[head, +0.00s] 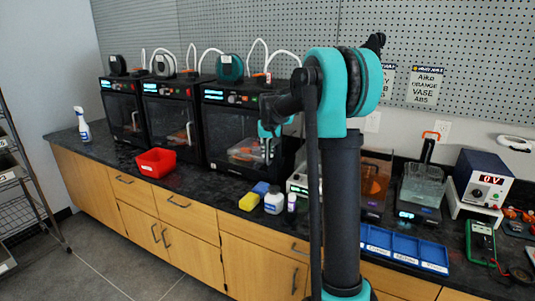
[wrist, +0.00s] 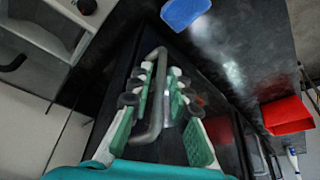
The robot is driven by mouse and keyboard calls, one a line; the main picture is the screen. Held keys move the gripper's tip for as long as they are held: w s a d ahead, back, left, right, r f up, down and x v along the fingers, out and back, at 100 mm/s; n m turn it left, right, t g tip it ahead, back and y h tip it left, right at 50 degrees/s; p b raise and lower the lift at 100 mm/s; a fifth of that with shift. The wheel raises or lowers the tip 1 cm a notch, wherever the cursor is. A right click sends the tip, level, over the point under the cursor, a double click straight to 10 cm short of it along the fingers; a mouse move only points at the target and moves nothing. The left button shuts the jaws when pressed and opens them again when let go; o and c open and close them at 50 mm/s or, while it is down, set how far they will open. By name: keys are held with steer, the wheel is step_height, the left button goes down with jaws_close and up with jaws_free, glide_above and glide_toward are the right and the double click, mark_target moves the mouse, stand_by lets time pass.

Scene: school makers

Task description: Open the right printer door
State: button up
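The right printer (head: 222,118) is a black box with a lit control panel on top and a dark glass door (head: 228,138) that looks shut. My gripper (head: 269,148) is at the right side of this door, partly hidden by my arm. In the wrist view a grey metal bar handle (wrist: 157,105) lies between the green-padded fingers of my gripper (wrist: 163,88). The fingers stand apart on either side of the bar. The bar is close to the left finger; I cannot tell whether they touch. A gap shows between the bar and the right finger.
Two similar printers (head: 170,112) stand to the left. A red bin (head: 156,162), yellow sponge (head: 249,201), blue block (head: 261,188) and white jar (head: 274,201) sit on the black counter in front. Electronics and blue trays (head: 403,250) are at right.

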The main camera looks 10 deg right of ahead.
steer(key=shift+w+f, duration=0.15)
steer(key=shift+f, duration=0.2)
steer(key=shift+c, duration=0.4)
jaws_close()
